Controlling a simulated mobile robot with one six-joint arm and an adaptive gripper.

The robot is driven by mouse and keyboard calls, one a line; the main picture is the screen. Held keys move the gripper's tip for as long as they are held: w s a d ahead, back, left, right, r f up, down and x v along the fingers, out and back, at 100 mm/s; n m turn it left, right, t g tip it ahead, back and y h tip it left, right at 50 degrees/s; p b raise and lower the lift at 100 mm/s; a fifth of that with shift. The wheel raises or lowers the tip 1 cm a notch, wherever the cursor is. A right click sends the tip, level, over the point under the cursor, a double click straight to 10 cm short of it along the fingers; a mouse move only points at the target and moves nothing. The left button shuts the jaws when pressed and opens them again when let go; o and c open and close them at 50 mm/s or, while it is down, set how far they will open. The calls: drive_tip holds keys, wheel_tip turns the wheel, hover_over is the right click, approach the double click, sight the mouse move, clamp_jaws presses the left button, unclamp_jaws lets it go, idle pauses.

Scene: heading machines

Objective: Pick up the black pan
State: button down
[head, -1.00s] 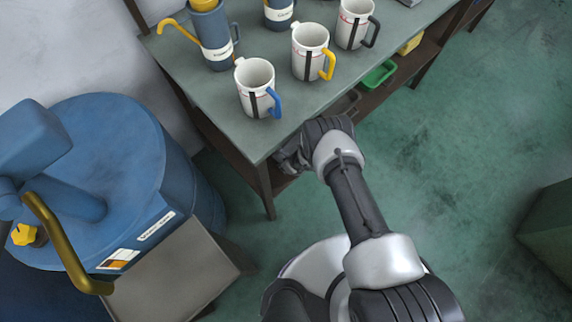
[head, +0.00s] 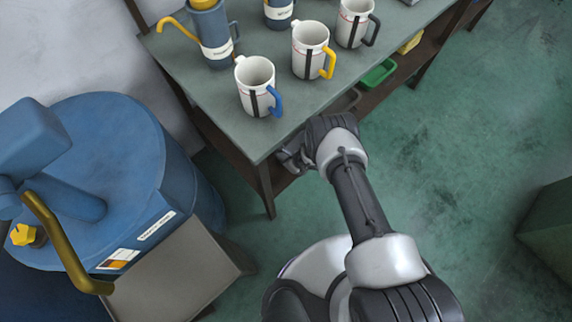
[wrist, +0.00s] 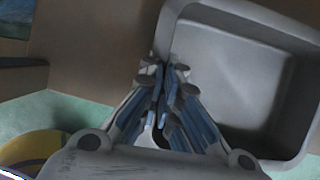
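The pan (wrist: 235,65) fills the upper right of the wrist view and looks dark grey, with raised walls and a rounded rim. My gripper (wrist: 165,74) has its fingers close together at the pan's left wall. The wall runs down between the fingertips, and they appear shut on it. In the head view my gripper (head: 291,157) is at the front edge of the workbench, at lower-shelf height, and my wrist hides most of it. A dark pan (head: 346,101) shows partly on the shelf beyond my wrist.
The bench top (head: 215,112) carries several white mugs and blue containers. A green bin (head: 378,75) and a yellow item (head: 411,43) sit on the lower shelf (head: 395,70). A large blue tank (head: 110,180) stands at left. The green floor at right is mostly open.

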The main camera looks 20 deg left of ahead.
drive_tip(key=shift+d, duration=0.3)
drive_tip(key=c, duration=1.7)
unclamp_jaws()
drive_tip(key=shift+w, duration=0.1)
drive_tip(key=shift+r, duration=0.15)
drive_tip(key=v, duration=1.1)
drive_tip(key=shift+d+r, duration=0.15)
drive_tip(key=shift+r, duration=0.25)
drive_tip(key=shift+c, duration=0.3)
